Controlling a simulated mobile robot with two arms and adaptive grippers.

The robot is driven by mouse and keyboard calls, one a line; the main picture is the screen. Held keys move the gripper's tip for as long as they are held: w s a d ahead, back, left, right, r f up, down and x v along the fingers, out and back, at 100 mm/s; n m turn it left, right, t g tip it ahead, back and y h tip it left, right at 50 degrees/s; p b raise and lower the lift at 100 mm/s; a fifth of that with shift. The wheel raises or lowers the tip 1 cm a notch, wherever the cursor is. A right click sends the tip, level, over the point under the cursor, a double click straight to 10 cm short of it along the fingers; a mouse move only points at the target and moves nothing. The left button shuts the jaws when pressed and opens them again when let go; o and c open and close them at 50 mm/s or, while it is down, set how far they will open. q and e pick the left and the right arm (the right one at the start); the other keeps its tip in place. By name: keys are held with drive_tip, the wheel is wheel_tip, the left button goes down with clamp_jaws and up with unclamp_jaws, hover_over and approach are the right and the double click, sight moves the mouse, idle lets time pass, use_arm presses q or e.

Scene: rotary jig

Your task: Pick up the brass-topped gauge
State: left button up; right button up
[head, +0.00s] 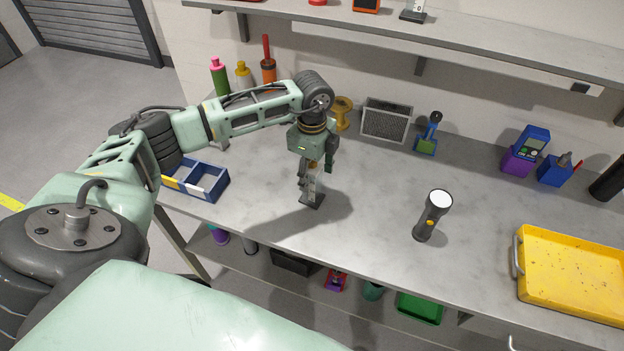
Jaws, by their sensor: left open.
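The brass-topped gauge (313,187) stands upright on the grey bench, with a dark square base and a pale, marked upright body. Its brass top shows only in part under my left gripper (315,171). My left gripper points down over the gauge with its fingers open, one on either side of the gauge's upper part. I cannot tell whether a finger touches it. My right gripper is out of view.
A blue divided box (207,181) lies left of the gauge, and a flashlight (431,216) stands to the right. Bottles, a brass-coloured spool (342,113) and a grey mesh-fronted box (386,120) stand behind. A yellow tray (572,274) is far right. A shelf overhangs the back.

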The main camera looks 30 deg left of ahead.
use_arm(q)
drive_tip(key=shift+f, duration=0.2)
clamp_jaws()
idle(0.5)
